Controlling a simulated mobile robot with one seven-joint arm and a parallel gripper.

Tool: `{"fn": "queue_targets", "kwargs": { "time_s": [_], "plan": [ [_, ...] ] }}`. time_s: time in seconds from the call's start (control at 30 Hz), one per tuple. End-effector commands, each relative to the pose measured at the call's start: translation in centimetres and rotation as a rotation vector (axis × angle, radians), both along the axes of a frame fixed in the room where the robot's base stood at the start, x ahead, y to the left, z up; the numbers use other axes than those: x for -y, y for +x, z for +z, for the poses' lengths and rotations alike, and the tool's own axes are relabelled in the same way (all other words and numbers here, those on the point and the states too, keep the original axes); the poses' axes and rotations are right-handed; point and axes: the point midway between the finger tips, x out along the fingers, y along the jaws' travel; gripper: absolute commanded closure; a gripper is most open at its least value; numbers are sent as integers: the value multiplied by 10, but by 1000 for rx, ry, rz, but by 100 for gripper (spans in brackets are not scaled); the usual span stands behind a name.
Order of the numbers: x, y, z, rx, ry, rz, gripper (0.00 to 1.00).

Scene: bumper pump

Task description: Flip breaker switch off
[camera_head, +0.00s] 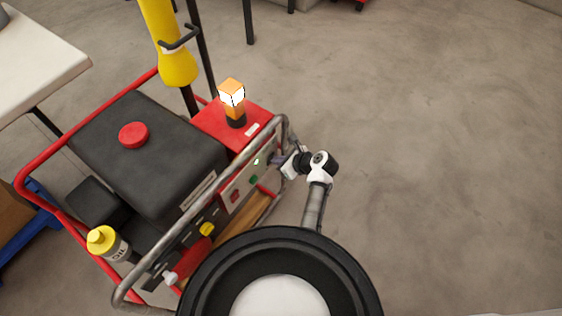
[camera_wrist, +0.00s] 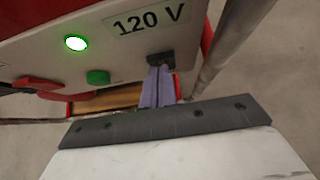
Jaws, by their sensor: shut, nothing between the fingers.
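The generator's pale control panel (camera_head: 248,178) faces my arm on the right side of the red-framed generator. In the wrist view, a small black part (camera_wrist: 161,59), seemingly the breaker switch, sits below the "120 V" label (camera_wrist: 149,18). My gripper (camera_wrist: 158,70) is shut and empty, its purple fingertips at the lower edge of that black part. I cannot tell if they touch it, and they partly hide it, so its position is unclear. In the head view my gripper (camera_head: 274,160) is small beside the panel. A green lamp (camera_wrist: 76,43) on the panel is lit.
A green knob (camera_wrist: 98,77) and a red part (camera_wrist: 38,84) sit left of my fingers. A grey tube rail (camera_head: 215,205) runs along the panel. The floor at right is clear.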

Motion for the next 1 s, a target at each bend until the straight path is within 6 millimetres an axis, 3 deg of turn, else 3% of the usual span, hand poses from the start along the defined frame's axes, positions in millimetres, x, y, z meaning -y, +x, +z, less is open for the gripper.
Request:
{"fn": "queue_targets", "kwargs": {
  "time_s": [0.37, 0.43, 0.63, 1.0],
  "plan": [
    [-6, 4, 10, -35, -42, 1, 100],
    [-5, 3, 1, -34, -41, -2, 100],
    [-4, 3, 2, -33, -40, -1, 100],
    [-5, 3, 16, -32, -41, 0, 100]
  ]
}}
